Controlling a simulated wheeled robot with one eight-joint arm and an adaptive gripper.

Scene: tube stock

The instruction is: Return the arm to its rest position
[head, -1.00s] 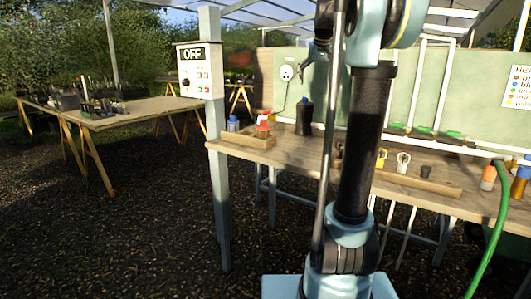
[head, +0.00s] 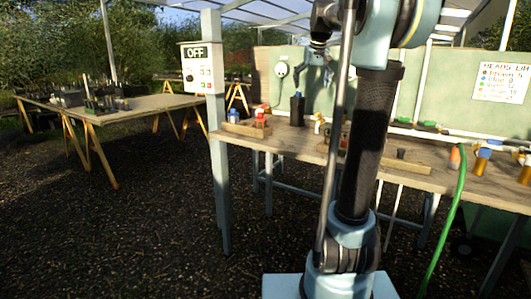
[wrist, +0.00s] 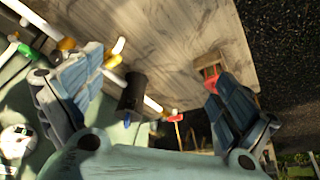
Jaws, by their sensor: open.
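My arm stands upright in the middle of the head view, its dark link rising in front of the bench. My gripper (head: 316,72) hangs at the top, above and behind the dark bottle (head: 297,108) in the picture, with its fingers spread. In the wrist view my gripper (wrist: 155,80) shows two blue-grey padded fingers wide apart with nothing held between them. The dark bottle (wrist: 132,92) shows beyond the fingers, apart from them.
The wooden bench (head: 285,137) carries a wooden block with red and blue-capped items (head: 247,128), small fittings and orange bottles. A green hose (head: 447,225) hangs at right. A post with an OFF box (head: 203,68) stands left. Another table (head: 150,105) is farther left. Gravel floor between is open.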

